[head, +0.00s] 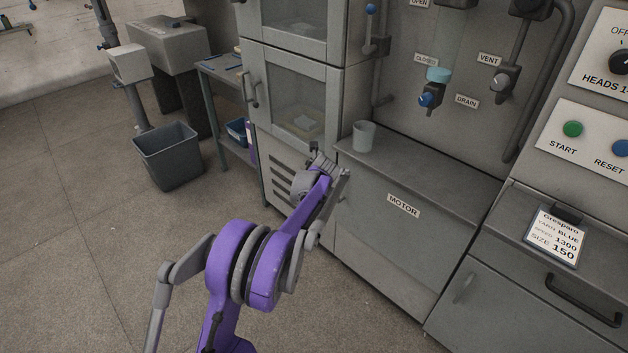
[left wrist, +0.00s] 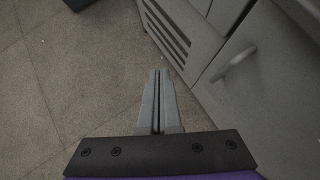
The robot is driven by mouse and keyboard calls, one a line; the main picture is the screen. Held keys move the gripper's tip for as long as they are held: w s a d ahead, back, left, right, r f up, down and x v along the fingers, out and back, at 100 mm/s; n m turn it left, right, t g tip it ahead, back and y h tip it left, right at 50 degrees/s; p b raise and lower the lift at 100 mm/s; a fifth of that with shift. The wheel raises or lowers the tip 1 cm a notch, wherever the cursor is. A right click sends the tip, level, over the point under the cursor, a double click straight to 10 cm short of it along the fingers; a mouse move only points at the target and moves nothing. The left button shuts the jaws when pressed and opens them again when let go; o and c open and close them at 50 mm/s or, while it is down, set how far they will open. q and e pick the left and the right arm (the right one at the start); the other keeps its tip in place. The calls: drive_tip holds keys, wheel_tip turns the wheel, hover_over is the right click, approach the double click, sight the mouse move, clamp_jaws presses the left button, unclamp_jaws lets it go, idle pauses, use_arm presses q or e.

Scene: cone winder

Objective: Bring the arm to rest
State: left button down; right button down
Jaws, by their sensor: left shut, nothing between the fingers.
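My left arm (head: 262,262), purple and grey, reaches up from the bottom of the head view in front of the machine cabinets. Its gripper (left wrist: 158,78) shows in the left wrist view with its two grey fingers together and nothing between them. Bare floor and the lower cabinet fronts lie beyond the fingertips, and the fingers appear clear of them. In the head view the fingers are hard to make out beyond the wrist. My right gripper is in neither view.
A grey cup (head: 364,136) stands on the motor cabinet (head: 425,180). A handle (left wrist: 232,63) juts out to the right of the fingers in the wrist view. A grey bin (head: 168,160) stands on the floor at left. The floor (head: 70,250) at front left is clear.

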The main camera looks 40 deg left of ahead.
use_arm(q)
drive_tip(key=shift+s+a+r, duration=0.1)
drive_tip(key=shift+s+r, duration=0.95)
drive_tip(key=shift+s, duration=0.1)
